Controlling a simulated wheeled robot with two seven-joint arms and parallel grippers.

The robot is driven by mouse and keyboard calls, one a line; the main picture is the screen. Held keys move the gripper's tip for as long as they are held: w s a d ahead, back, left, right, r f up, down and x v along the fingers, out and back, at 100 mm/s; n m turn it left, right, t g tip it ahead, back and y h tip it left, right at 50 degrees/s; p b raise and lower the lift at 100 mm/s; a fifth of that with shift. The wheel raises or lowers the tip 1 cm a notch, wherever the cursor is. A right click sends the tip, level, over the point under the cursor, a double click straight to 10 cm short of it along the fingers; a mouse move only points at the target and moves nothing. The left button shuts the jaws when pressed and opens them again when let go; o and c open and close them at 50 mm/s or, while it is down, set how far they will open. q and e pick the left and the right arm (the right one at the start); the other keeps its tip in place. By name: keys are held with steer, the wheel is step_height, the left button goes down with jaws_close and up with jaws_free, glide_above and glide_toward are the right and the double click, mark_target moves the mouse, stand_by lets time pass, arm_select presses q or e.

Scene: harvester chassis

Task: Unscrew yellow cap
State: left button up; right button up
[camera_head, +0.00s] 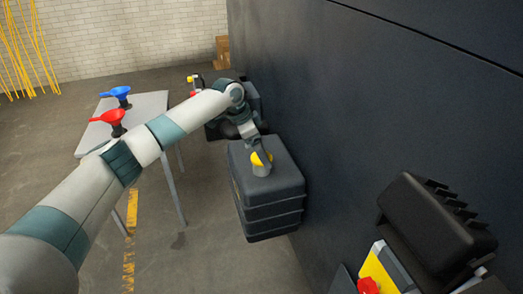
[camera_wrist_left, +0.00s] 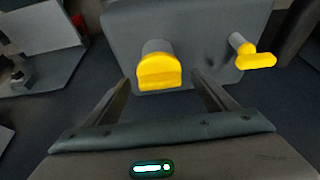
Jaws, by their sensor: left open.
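A yellow cap (camera_head: 257,160) sits on a short grey neck on top of a dark grey tank (camera_head: 272,192) fixed beside the dark wall. The cap also shows near the middle of the left wrist view (camera_wrist_left: 158,74). My left gripper (camera_head: 260,152) is at the cap, which it partly hides in the head view. In the wrist view its two fingers (camera_wrist_left: 161,84) are spread, one on each side of the cap, with gaps between; no contact shows. My right gripper is not in view.
A second yellow part (camera_wrist_left: 257,60) on a grey stub stands to the right in the wrist view. The dark wall (camera_head: 390,110) bounds the right side.

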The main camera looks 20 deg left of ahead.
arm_select(q)
steer(key=shift+w+d+f, duration=0.1)
steer(key=shift+d+f, duration=0.05)
steer(key=shift+f, duration=0.4)
steer(key=shift+c, duration=0.7)
